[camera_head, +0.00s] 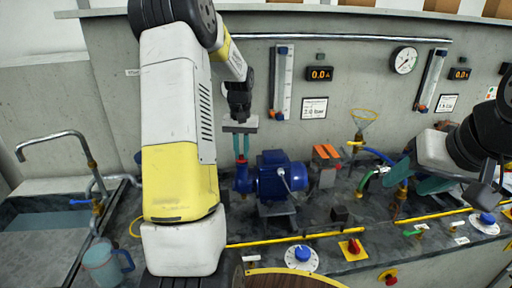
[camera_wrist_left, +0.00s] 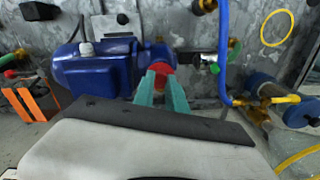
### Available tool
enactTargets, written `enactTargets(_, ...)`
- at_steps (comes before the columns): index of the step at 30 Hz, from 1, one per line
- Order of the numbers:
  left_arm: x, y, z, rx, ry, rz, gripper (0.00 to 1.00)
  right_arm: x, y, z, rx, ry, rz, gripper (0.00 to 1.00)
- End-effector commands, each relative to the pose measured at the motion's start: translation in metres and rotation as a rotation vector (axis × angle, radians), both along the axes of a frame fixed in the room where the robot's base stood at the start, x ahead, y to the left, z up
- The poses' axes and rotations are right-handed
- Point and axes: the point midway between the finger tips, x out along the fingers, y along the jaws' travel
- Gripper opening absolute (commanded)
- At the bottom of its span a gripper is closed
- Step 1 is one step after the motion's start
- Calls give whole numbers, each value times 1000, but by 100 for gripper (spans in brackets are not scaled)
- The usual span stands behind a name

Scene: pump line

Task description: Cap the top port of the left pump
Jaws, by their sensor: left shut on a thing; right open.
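The left pump (camera_head: 280,180) is a blue motor and pump body on the bench; it also fills the upper left of the left wrist view (camera_wrist_left: 95,72). My left gripper (camera_head: 241,157) points down over the pump's left end, its teal fingers shut on a small red cap (camera_head: 241,161). In the left wrist view the red cap (camera_wrist_left: 160,68) shows between the fingertips, close against the blue pump end. The top port is hidden behind cap and fingers, so I cannot tell whether the cap is seated. My right gripper (camera_head: 414,180) is open at the right.
A yellow pipe, a blue knob (camera_head: 303,254) and a red switch (camera_head: 354,247) line the front. A sink and jug (camera_head: 102,262) are at left.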

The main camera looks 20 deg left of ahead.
Motion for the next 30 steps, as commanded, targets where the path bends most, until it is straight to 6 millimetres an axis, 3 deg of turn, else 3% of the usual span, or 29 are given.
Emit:
enactTargets(26, 0, 0, -10, 0, 1, 0, 0, 0, 0, 0, 0, 0, 0, 51)
enactTargets(27, 0, 0, -9, 0, 0, 0, 24, 0, 0, 0, 0, 0, 0, 51)
enactTargets(30, 0, 0, -9, 0, 0, 0, 42, 0, 0, 0, 0, 0, 0, 51)
